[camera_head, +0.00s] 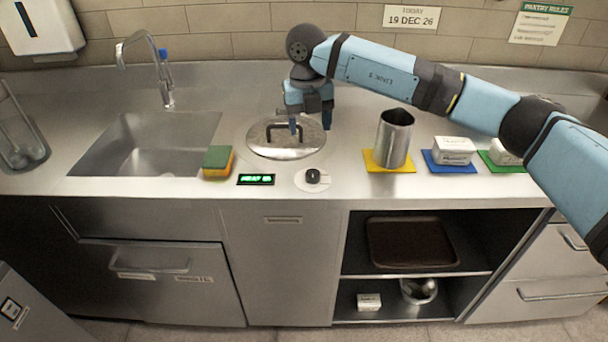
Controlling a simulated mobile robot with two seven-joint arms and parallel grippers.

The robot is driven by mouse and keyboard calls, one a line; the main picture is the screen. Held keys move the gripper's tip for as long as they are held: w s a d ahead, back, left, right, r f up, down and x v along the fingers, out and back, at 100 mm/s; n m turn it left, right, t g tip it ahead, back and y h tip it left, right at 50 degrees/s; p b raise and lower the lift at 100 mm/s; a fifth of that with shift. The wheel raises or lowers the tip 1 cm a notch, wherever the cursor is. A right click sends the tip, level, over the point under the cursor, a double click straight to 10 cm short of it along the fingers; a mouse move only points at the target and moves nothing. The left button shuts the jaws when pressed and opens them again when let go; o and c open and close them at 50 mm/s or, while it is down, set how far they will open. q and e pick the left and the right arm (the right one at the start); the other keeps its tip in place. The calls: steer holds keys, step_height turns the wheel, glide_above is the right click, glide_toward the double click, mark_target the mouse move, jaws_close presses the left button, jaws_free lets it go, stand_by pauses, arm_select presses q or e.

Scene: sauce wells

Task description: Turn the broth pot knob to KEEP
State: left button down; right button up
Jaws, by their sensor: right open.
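The broth pot is set into the counter, covered by a round steel lid (286,148) with a dark handle (270,135). The knob (313,176) is a small black knob on a pale round dial plate at the counter's front, right of a small green-lit display (256,180). The dial's markings and the display text are too small to read. My right gripper (310,125) points down over the right part of the lid, its blue fingers apart and empty, behind the knob and away from it. I cannot tell whether it touches the lid. My left gripper is not in view.
A sponge (217,162) stands left of the display, beside the sink (145,150) with its faucet (150,65). Right of the pot, a steel cup (394,138) stands on a yellow mat and white blocks (454,150) on blue and green mats.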

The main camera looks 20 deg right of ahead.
mark_target(313, 172)
steer(key=f, duration=0.8)
steer(key=d+f, duration=0.1)
steer(key=f, duration=0.4)
steer(key=shift+f, duration=0.3)
steer(key=c, duration=0.9)
steer(key=shift+c, duration=0.2)
